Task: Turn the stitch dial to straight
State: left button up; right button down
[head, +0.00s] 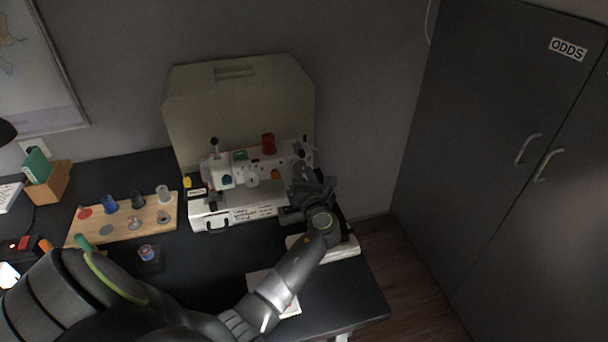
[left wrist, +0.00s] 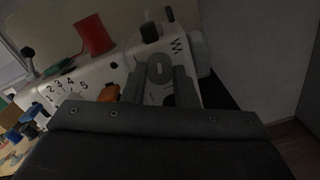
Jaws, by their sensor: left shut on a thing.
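A white sewing machine (head: 228,176) stands on the dark desk in front of its upright beige cover. In the left wrist view, the grey round stitch dial (left wrist: 160,66) is on the machine's front, with a light slot-like mark on its face. A zigzag symbol (left wrist: 176,46) is printed at its upper right; a small mark shows below it. My left gripper (head: 304,184) is at the machine's right end. Its two fingers (left wrist: 159,80) stand either side of the dial and are shut on it. In the head view my gripper hides the dial. My right gripper is not in view.
A red thread spool (head: 268,143) stands on the machine's top. A wooden board (head: 122,228) with several spools and discs lies to the left. White pads lie under my forearm. A dark cabinet (head: 490,130) stands right.

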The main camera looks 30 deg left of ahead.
pick_arm(q)
jog(key=n+b, duration=0.1)
jog(key=n, duration=0.3)
jog(key=shift+f+n, duration=0.15)
jog(key=shift+n, duration=0.15)
jog(key=n+b, duration=0.1)
jog(key=n, duration=0.2)
jog(key=shift+b, duration=0.35)
jog(key=shift+n, duration=0.5)
jog(key=o, duration=1)
